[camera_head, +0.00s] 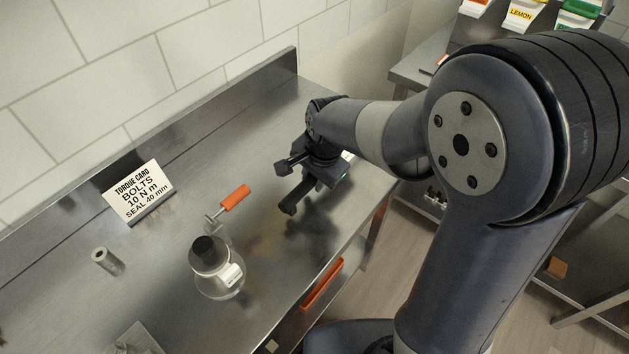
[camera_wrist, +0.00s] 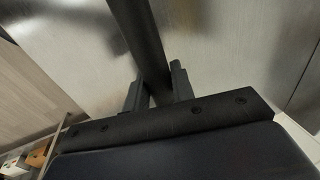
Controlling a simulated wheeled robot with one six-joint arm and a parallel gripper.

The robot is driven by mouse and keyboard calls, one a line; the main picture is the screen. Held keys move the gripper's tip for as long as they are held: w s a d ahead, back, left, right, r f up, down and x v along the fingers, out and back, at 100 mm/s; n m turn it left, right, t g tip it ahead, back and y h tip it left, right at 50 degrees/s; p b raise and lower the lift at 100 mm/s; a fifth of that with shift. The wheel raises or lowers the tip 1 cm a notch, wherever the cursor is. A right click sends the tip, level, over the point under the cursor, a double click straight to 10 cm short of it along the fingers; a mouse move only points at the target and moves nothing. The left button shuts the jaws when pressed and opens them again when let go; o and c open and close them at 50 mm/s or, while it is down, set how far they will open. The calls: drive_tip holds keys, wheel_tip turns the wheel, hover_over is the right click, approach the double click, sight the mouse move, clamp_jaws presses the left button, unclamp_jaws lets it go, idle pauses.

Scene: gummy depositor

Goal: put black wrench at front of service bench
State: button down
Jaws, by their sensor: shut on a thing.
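My gripper (camera_head: 318,182) is shut on the black wrench and holds it above the right part of the steel service bench (camera_head: 165,285). In the wrist view the wrench (camera_wrist: 140,40) is a dark bar between the two fingers of my gripper (camera_wrist: 158,88), running up out of the picture. In the head view the wrench is hard to tell from the dark gripper parts. A blurred dark shadow or reflection lies on the bench below the gripper, near its front edge.
On the bench, left of my gripper, are an orange-handled tool (camera_head: 235,197), a clear vessel with a black top (camera_head: 211,263), a torque card (camera_head: 138,193) and a small metal cylinder (camera_head: 107,261). A raised backsplash (camera_head: 170,146) runs along the wall. Labelled bins (camera_head: 521,15) stand at upper right.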

drive_tip(key=shift+x, duration=0.9)
drive_tip(key=shift+s+d+f, duration=0.1)
drive_tip(key=shift+f, duration=0.15)
drive_tip(key=c, duration=1.2)
unclamp_jaws()
drive_tip(key=v, duration=1.2)
drive_tip(key=shift+s, duration=0.15)
